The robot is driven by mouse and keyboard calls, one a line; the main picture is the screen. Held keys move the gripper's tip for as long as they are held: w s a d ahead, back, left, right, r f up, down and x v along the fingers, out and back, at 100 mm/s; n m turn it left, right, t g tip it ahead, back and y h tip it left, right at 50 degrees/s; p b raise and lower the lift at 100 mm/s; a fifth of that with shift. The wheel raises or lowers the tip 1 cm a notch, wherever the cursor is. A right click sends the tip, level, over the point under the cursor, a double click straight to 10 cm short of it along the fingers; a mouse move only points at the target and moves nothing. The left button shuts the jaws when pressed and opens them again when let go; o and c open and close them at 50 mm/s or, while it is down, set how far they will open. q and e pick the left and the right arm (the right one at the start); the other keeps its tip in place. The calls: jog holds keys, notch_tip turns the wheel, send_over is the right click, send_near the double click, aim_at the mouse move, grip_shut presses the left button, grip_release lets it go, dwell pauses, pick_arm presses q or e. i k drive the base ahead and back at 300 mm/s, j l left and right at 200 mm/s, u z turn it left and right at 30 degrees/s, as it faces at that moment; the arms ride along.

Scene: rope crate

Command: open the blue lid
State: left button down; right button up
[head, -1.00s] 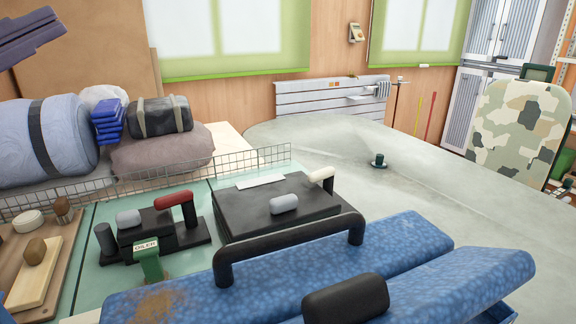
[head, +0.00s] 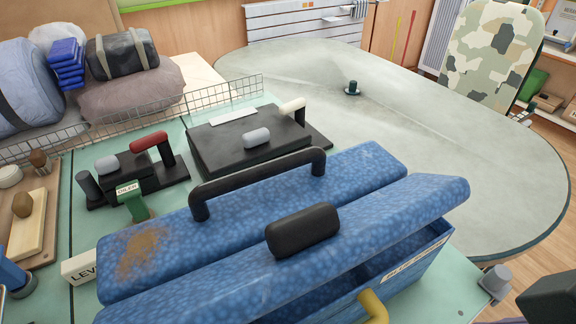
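A blue speckled box fills the lower middle of the head view. Its front blue lid panel (head: 390,232) carries a thick black grip (head: 303,230). A dark gap shows under this panel's right part, above the box's labelled front wall (head: 418,264). The rear blue panel (head: 365,165) lies behind it, has a brown stain at its left end and bears a long black bar handle (head: 260,173). A yellow bent piece (head: 373,306) shows at the box's front, cut by the bottom edge. I cannot make out either gripper.
Behind the box stand a black flat case (head: 220,145), a small black device with a red handle (head: 150,143) and a green labelled piece (head: 132,203). A wire rail (head: 215,97) runs behind them. The grey tabletop (head: 440,130) at right is mostly clear.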

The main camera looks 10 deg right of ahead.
aim_at(302, 251)
jog(key=k+l+u, duration=0.15)
jog(key=l, duration=0.3)
jog(key=k+l+u, duration=0.15)
jog(key=l, duration=0.3)
jog(key=k+l+u, duration=0.15)
jog(key=l, duration=0.25)
jog(key=k+l+u, duration=0.2)
jog(key=l, duration=0.2)
